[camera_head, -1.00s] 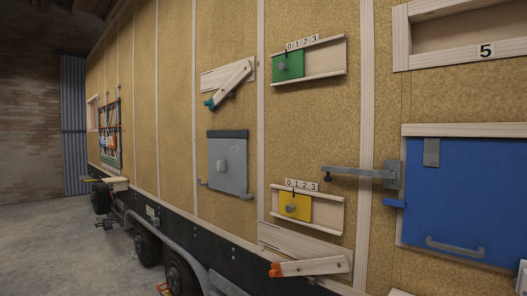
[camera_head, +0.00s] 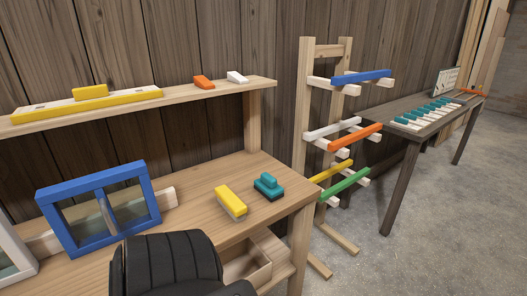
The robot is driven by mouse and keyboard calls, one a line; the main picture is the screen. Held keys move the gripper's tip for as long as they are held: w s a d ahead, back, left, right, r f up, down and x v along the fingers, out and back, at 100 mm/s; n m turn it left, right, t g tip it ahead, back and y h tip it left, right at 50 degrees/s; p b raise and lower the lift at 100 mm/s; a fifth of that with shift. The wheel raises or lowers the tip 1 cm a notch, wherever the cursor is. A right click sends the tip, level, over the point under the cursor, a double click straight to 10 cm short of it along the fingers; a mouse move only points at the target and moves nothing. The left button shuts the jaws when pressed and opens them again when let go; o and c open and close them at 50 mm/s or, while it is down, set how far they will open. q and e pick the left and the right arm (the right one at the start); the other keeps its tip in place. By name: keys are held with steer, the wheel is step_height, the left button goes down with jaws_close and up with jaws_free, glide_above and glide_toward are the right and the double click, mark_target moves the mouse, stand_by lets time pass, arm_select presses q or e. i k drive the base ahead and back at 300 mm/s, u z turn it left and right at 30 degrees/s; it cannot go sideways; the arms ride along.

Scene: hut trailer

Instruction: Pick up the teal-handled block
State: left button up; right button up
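The teal-handled block (camera_head: 268,187) sits on the wooden workbench (camera_head: 200,181), near its right end. It has a teal grip on top, a teal body and a dark underside. A yellow-topped block (camera_head: 231,202) with a pale base lies just to its left, with a small gap between them. Neither of my grippers shows in this view, so their distance from the block cannot be told.
A blue-framed window (camera_head: 97,207) stands on the bench's left. Below the right end is an open drawer (camera_head: 247,263). A shelf (camera_head: 190,96) overhangs the back. A rack (camera_head: 303,110) with coloured bars and a dark table (camera_head: 400,134) stand right, beside clear floor.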

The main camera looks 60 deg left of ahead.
mark_target(267, 186)
steer(key=u, duration=0.55)
steer(key=i, duration=3.85)
steer(key=u, duration=4.45)
